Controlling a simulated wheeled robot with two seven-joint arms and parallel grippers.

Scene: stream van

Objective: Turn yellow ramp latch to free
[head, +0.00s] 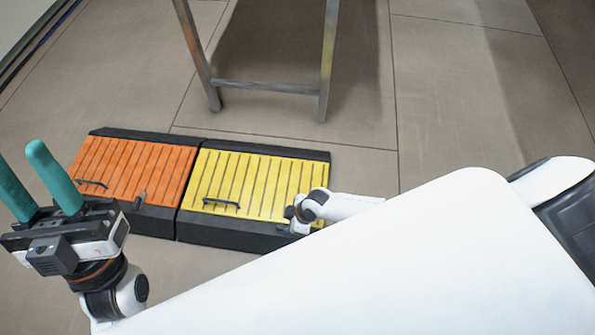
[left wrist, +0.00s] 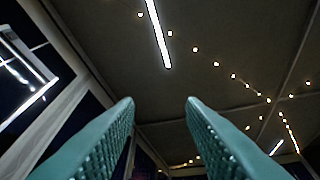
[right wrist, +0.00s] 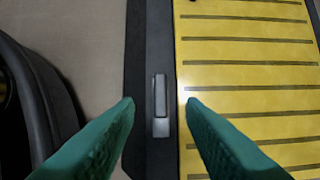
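The yellow ramp (head: 262,180) lies on the floor with a black border and a dark handle. It also shows at the right of the right wrist view (right wrist: 250,65). Its latch (right wrist: 160,96), a small grey bar on a lighter plate, sits on the black border, lined up along it. My right gripper (right wrist: 158,104) is open, with one finger on each side of the latch in that view; I cannot tell whether they touch it. In the head view my right gripper (head: 292,222) hides the latch. My left gripper (head: 18,155) is open and empty, fingers up.
An orange ramp (head: 135,167) with its own handle and grey latch (head: 139,201) adjoins the yellow ramp on the left. A metal-legged table (head: 265,87) stands behind them. The floor (head: 445,110) to the right is clear.

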